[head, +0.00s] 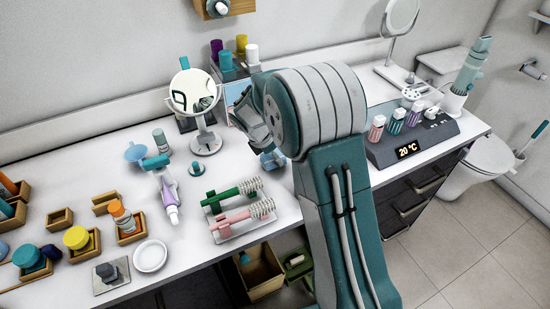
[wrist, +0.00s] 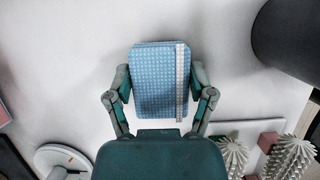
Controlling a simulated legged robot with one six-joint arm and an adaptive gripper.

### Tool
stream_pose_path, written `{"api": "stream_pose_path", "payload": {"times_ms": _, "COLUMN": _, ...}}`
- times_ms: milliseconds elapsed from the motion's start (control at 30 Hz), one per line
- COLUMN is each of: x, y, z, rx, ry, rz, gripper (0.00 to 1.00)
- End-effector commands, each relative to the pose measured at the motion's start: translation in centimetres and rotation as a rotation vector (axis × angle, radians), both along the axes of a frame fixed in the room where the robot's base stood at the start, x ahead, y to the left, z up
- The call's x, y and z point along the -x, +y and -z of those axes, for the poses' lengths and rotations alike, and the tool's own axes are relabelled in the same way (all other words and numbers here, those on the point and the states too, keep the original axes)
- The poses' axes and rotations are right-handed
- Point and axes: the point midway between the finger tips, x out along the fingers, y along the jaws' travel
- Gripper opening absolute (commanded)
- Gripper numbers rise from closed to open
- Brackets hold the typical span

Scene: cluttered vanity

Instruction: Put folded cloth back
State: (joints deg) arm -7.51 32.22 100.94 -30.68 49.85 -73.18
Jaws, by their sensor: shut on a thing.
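The folded cloth (wrist: 158,80) is a light blue checked block with a pale stripe near its right edge. In the wrist view it sits between the two teal fingers of my gripper (wrist: 160,92), which are shut on its left and right sides. White surface shows around it; I cannot tell its height above the counter. In the head view my gripper (head: 272,158) is mostly hidden behind my own arm, low over the counter behind the brush tray. The cloth cannot be made out clearly there.
A tray with green and pink brushes (head: 240,208) lies in front of my gripper. A round mirror on a stand (head: 206,142) is to the left, and a grey temperature unit (head: 410,135) to the right. Boxed jars (head: 80,240) crowd the left. An open drawer (head: 262,275) is below.

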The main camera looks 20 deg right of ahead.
Motion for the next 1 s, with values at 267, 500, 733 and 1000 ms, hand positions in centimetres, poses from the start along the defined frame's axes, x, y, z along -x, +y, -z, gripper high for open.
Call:
{"api": "stream_pose_path", "payload": {"times_ms": 267, "x": 0.05, "y": 0.04, "z": 1.22, "rx": -0.001, "ry": -0.001, "rz": 0.000, "gripper": 0.32}}
{"api": "stream_pose_path", "payload": {"times_ms": 500, "x": 0.06, "y": 0.03, "z": 1.38, "rx": -0.001, "ry": 0.000, "rz": 0.000, "gripper": 1.00}}
{"api": "stream_pose_path", "payload": {"times_ms": 733, "x": 0.06, "y": 0.04, "z": 1.36, "rx": -0.001, "ry": 0.000, "rz": 0.000, "gripper": 1.00}}
{"api": "stream_pose_path", "payload": {"times_ms": 1000, "x": 0.05, "y": 0.30, "z": 0.56, "rx": 0.000, "ry": -0.001, "rz": -0.002, "gripper": 1.00}}
